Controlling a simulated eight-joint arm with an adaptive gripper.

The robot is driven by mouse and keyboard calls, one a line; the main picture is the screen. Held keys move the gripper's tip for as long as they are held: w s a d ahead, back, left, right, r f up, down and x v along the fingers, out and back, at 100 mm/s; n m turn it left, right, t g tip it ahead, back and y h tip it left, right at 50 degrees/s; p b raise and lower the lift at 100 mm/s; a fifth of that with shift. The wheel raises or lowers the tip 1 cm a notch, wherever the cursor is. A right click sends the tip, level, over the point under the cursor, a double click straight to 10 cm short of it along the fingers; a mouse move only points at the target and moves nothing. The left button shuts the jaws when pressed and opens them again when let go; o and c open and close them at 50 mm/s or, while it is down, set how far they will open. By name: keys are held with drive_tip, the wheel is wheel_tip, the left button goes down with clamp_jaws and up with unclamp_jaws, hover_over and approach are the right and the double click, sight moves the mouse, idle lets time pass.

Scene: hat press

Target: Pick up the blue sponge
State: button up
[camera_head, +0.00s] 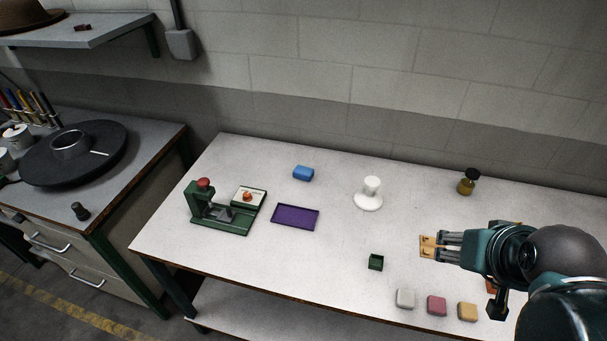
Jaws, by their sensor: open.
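The blue sponge (303,173) is a small rounded block lying on the white-topped table, towards the back and left of centre. My gripper (441,246) is at the right, open and empty, with its fingers pointing left over a small orange-brown piece (427,247). It is well apart from the sponge, to its right and nearer the front. I cannot tell how high the gripper is above the table.
A purple tray (295,216) and a green press (221,208) stand in front of the sponge. A white stand (369,194) is to its right. A green box (376,262), several coloured blocks (437,305) and an amber bottle (467,182) are also on the table (330,270).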

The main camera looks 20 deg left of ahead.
drive_tip(key=w+a+r+n+g+p, duration=0.1)
drive_tip(key=w+a+r+n, duration=0.2)
drive_tip(key=w, duration=0.4)
drive_tip(key=w+a+r+n+g+p, duration=0.1)
drive_tip(key=w+a+r, duration=0.2)
drive_tip(key=w+a, duration=0.3)
drive_tip(key=n+g+p, duration=0.5)
drive_tip(key=n+p, duration=0.1)
drive_tip(key=n, duration=0.6)
hover_over(304, 170)
drive_tip(key=f, duration=2.1)
drive_tip(key=shift+s+d+f, duration=0.1)
drive_tip(key=shift+d+f, duration=0.05)
drive_tip(key=shift+d, duration=0.25)
drive_tip(key=shift+a+f, duration=0.4)
drive_tip(key=shift+f, duration=0.05)
drive_tip(key=shift+f, duration=0.1)
